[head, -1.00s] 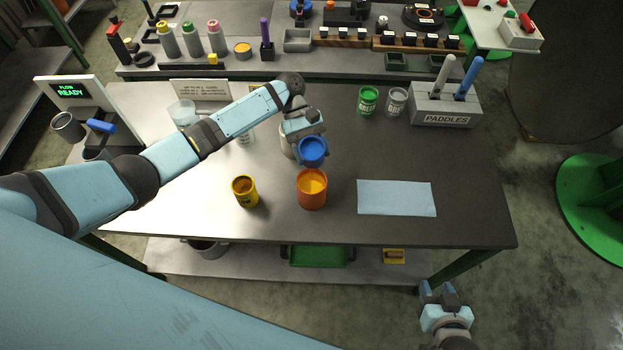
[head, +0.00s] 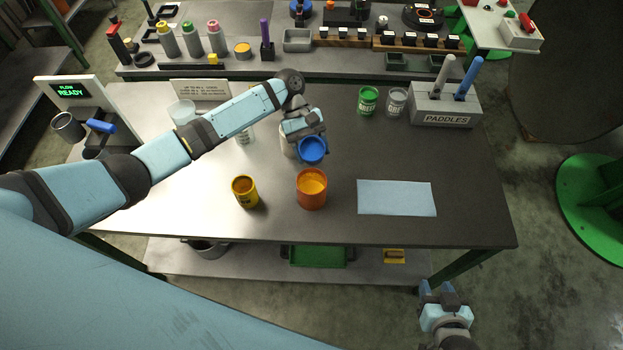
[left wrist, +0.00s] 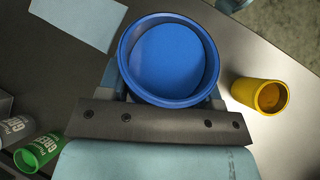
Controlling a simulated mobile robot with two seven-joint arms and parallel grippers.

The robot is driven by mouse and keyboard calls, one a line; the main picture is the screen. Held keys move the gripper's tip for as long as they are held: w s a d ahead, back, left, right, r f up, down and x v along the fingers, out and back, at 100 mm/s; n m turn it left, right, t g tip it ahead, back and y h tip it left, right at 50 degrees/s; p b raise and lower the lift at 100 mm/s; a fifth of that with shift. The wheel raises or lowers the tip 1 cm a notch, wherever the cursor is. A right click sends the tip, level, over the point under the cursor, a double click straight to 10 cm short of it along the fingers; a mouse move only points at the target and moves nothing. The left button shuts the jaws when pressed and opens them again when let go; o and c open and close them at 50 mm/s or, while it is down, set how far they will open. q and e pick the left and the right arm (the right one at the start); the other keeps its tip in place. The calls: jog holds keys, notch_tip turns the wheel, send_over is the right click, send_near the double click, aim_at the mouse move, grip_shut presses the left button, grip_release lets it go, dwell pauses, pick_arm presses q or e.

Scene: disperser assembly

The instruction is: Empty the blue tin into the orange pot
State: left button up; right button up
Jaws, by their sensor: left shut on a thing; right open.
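The blue tin (head: 312,150) is held by my left gripper (head: 312,137), just behind and above the orange pot. In the left wrist view the blue tin (left wrist: 170,58) fills the middle, its open mouth showing a blue inside. The orange pot (head: 312,188) stands upright on the table with orange-yellow contents inside. In the left wrist view the pot is hidden. My right gripper (head: 438,290) is open and empty, low in front of the table's right end.
A yellow tin (head: 245,191) stands left of the pot. A pale blue sheet (head: 396,198) lies right of it. Green (head: 368,100) and grey (head: 396,101) tins and a paddle holder (head: 445,106) stand behind. A white container is partly hidden behind my left gripper.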

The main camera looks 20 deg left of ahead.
pick_arm(q)
jog(key=shift+r, duration=0.1)
jog(key=shift+w+f+m+t+y, duration=0.1)
jog(key=shift+f+m+t+y, duration=0.3)
jog(key=shift+t, duration=0.85)
jog(key=shift+f+m+t+y, duration=0.2)
jog(key=shift+f+t+y, duration=0.4)
jog(key=shift+t, duration=0.65)
dwell(4.4)
jog(key=shift+t, duration=0.3)
dwell(0.7)
